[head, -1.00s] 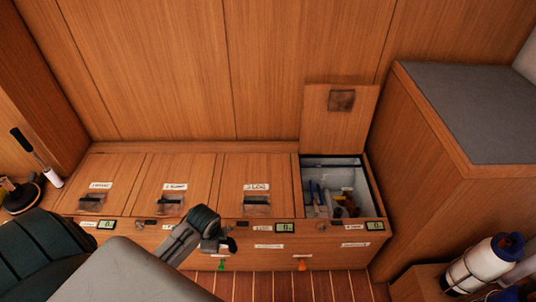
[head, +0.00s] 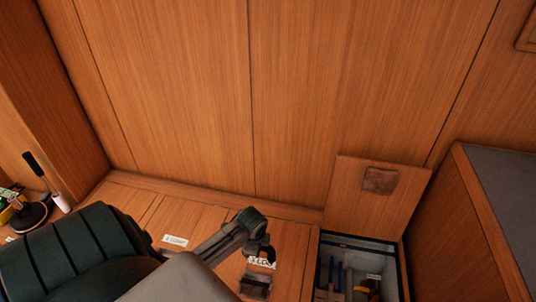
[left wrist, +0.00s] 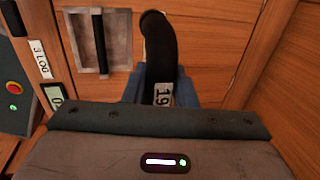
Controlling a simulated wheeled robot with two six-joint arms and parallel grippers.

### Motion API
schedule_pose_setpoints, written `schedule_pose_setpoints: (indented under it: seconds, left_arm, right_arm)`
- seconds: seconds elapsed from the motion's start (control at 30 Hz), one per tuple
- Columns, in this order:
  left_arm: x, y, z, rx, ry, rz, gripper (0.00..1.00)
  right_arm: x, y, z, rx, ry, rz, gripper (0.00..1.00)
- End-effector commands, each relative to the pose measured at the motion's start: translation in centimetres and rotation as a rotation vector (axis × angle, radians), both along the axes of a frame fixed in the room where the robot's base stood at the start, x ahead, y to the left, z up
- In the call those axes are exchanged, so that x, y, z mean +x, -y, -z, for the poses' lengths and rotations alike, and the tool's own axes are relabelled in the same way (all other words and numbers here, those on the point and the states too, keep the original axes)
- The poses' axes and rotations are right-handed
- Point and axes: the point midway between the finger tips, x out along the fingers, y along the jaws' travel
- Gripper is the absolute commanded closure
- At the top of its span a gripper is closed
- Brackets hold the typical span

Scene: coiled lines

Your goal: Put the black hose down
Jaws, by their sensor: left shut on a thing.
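The black hose (left wrist: 160,45) stands up between my left gripper's jaws in the left wrist view, with a white tag reading 19 on it. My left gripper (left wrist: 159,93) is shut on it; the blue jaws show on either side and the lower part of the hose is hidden. In the head view my left gripper (head: 260,247) is small and dark over the closed hatch labelled LOG, left of the open compartment (head: 401,270). The hose cannot be told apart from the gripper there. My right gripper is not in view.
The compartment's lid (head: 350,200) stands raised against the wooden wall. Tools (head: 366,290) lie inside. A grey-topped cabinet (head: 495,180) stands at right. Closed hatches (head: 185,217) run to the left. A round-based item (head: 25,218) with a dark handle is at far left.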

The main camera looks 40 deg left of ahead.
Motion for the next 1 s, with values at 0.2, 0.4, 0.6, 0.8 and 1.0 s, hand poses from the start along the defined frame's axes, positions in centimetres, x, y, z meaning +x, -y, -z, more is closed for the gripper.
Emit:
schedule_pose_setpoints:
  seconds: [0.2,0.4,0.6,0.8,1.0]
  left_arm:
    - [5.5,-2.6,0.5,0.001,0.003,-0.002,1.0]
    - [8.5,-4.1,0.9,-0.001,0.001,-0.001,1.0]
    - [9.0,-4.3,1.6,0.0,-0.001,0.0,1.0]
    - [9.0,-4.3,4.2,-0.001,-0.002,0.0,1.0]
    - [9.0,-4.3,4.4,0.001,0.001,0.001,1.0]
  right_arm:
    - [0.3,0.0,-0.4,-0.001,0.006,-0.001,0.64]
    - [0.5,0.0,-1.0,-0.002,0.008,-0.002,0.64]
    - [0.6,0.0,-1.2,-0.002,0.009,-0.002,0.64]
    - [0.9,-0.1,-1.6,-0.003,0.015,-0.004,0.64]
    - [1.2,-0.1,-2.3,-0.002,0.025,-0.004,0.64]
